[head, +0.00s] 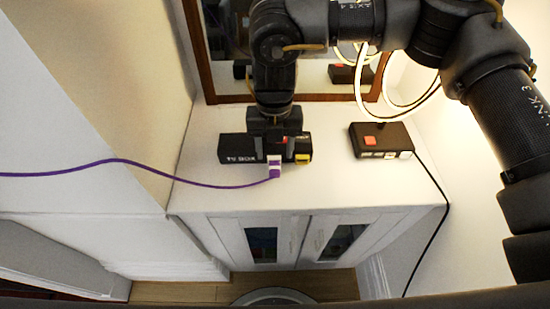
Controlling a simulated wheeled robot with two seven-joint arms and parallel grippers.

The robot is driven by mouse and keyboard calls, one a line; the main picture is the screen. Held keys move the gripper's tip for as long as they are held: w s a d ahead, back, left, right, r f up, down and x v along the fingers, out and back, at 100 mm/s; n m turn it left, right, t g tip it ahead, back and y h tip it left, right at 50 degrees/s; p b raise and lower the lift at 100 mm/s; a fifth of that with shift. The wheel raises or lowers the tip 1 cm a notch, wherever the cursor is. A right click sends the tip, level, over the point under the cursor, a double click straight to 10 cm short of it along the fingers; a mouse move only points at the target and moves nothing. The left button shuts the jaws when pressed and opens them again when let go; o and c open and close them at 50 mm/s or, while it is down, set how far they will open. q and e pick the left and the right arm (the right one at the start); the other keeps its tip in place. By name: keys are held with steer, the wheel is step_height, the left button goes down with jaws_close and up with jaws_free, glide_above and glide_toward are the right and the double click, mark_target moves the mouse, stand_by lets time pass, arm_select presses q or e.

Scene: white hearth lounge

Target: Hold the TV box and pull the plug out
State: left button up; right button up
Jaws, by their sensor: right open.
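A long black box (236,149) with white lettering, which I take to be the TV box, lies on the white cabinet top. It has a yellow patch at its right end. A white and purple plug (274,168) on a purple cable (120,161) is at the box's front side; how deep it sits cannot be told. My right gripper (277,146) points down over the middle of this box, open, and hides part of it. Whether its fingers touch the box or plug is unclear. My left gripper is not in view.
A second black box (382,141) with a red patch stands to the right, with a black cable (432,240) hanging off the cabinet (330,182). A framed mirror (320,97) stands behind. A glowing looped lamp (415,103) is behind my right arm. Bare cabinet top lies between the boxes.

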mark_target(275, 161)
step_height(275, 161, up, 7)
steer(key=shift+w+f, duration=0.2)
steer(key=shift+w, duration=0.15)
steer(key=shift+d, duration=0.1)
